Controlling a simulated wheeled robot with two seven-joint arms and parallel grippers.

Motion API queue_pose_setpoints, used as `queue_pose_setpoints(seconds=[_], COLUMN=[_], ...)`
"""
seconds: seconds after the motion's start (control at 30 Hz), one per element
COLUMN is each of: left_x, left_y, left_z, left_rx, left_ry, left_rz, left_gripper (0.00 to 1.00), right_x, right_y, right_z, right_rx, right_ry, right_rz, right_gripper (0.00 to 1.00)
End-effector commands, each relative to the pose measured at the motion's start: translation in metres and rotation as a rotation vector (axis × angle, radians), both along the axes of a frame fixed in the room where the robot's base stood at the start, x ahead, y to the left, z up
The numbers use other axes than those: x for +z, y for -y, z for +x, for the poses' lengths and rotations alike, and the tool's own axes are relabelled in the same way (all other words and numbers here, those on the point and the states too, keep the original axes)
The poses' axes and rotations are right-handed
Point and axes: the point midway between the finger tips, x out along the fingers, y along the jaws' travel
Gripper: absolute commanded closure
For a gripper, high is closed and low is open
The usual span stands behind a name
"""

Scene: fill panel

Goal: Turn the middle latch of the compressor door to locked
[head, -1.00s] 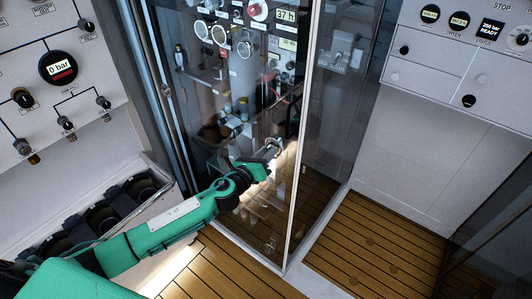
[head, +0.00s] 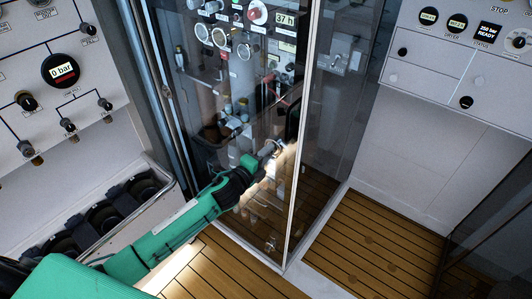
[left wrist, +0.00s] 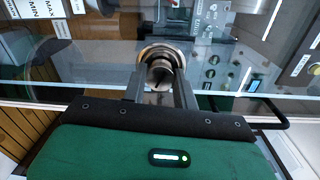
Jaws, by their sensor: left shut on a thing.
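The compressor door (head: 235,185) is a tall clear panel with a pale frame edge, and it looks shut. The middle latch (left wrist: 160,70) is a round metal fitting on the glass, in the middle of the left wrist view. My left gripper (head: 272,152) reaches it from the lower left in the head view. Its two dark fingers (left wrist: 159,88) are shut on the latch, one on each side. The gripper hides most of the latch in the head view, so I cannot tell its exact angle. My right gripper is not in view.
A lower latch (head: 271,243) sits near the door's bottom corner. A gauge panel (head: 62,70) and a rack of dark round holders (head: 110,215) stand at the left. A white control panel (head: 465,60) is at the right. The wooden floor (head: 375,245) is clear.

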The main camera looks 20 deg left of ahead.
Motion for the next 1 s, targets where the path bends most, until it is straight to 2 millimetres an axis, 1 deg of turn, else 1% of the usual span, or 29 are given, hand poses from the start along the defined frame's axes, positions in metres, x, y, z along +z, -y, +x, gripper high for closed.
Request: queue_pose_setpoints(seconds=[0.2, 0.5, 0.73, 1.0], left_x=[0.002, 0.001, 0.001, 0.001], left_y=[0.000, -0.001, -0.001, -0.001], left_z=[0.000, 0.001, 0.001, 0.001], left_rx=[0.002, 0.001, 0.001, 0.002], left_ry=[-0.061, -0.120, -0.139, -0.144], left_rz=[-0.172, -0.330, -0.385, -0.398], left_gripper=[0.94, 0.94, 0.94, 0.94], right_x=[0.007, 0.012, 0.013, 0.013], right_y=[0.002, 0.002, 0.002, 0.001], right_z=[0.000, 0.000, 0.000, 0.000], right_rx=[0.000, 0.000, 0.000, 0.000], right_ry=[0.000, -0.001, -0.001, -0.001], right_rz=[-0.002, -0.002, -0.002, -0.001], right_gripper=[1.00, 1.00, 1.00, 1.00])
